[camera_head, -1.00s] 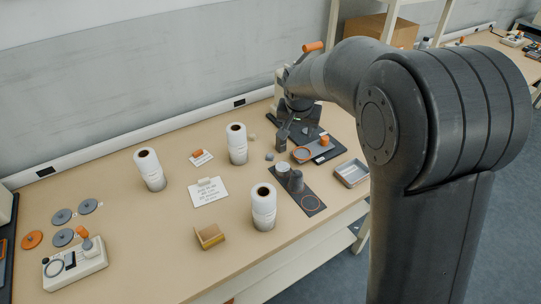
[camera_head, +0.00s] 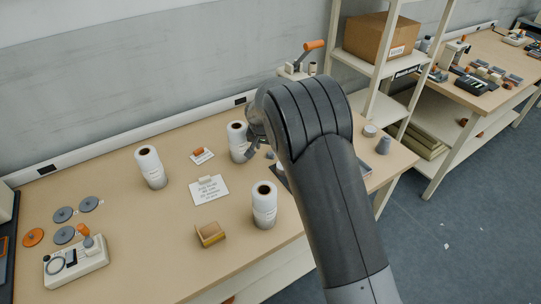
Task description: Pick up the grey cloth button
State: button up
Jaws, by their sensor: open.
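A small grey round piece (camera_head: 269,155), which may be the cloth button, lies on the table just right of the back right white roll (camera_head: 237,132). It is too small to be sure of. Larger flat grey discs (camera_head: 62,214) lie at the table's left end beside an orange disc (camera_head: 32,237). My gripper (camera_head: 251,154) is open, close by the back right roll and left of the small grey piece. My arm hides much of it, and I cannot tell whether it touches anything.
Two more white rolls stand at the left (camera_head: 150,168) and the front (camera_head: 264,204). A white card (camera_head: 208,190), a tan open box (camera_head: 210,234) and a white device (camera_head: 75,262) lie on the table (camera_head: 140,225). Shelves stand behind.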

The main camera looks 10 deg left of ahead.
aim_at(270, 154)
jog(key=x, duration=0.5)
jog(key=shift+d+f, duration=0.1)
jog(key=shift+d, duration=0.15)
jog(key=shift+c, duration=0.2)
jog(key=c, duration=1)
